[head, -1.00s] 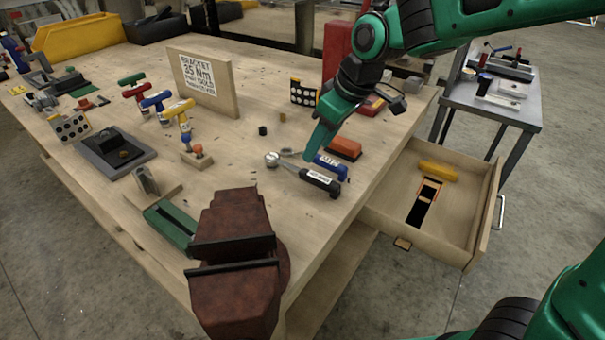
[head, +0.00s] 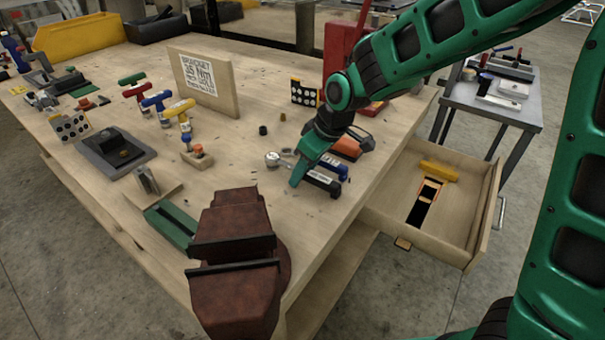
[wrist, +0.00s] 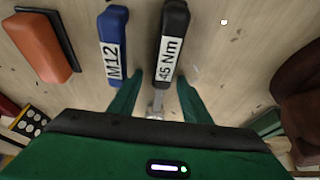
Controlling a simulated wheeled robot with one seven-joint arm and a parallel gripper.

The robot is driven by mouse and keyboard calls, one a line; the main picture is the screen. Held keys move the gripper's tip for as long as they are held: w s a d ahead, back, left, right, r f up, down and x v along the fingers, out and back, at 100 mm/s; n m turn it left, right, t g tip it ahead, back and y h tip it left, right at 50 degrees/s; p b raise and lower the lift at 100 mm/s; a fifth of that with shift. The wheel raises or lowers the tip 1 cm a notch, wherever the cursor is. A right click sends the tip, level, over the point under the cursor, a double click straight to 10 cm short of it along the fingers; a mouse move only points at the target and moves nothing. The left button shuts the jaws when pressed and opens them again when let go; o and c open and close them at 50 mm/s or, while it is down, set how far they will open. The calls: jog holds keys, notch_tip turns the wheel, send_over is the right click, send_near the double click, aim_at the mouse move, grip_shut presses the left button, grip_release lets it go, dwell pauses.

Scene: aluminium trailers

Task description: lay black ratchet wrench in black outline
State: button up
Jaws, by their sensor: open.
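The black ratchet wrench (head: 322,184) lies on the workbench near its right edge, its round metal head (head: 272,160) to the left. In the wrist view its black handle (wrist: 173,35) carries a "45 Nm" label. My gripper (head: 298,181) is over the wrench, partly hiding it. In the wrist view my open gripper (wrist: 158,90) has one finger on each side of the wrench, near where handle meets shaft; contact is not visible. A black outline (head: 418,212) shows on the floor of the open drawer, beside an orange-edged area (head: 430,189).
A blue-handled tool labelled M12 (wrist: 114,42) lies close beside the wrench, with an orange-topped block (wrist: 42,48) beyond it. The drawer (head: 455,236) holds a yellow object (head: 439,170) at its back. A rusty vise (head: 236,255) stands at the bench's front.

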grip_shut()
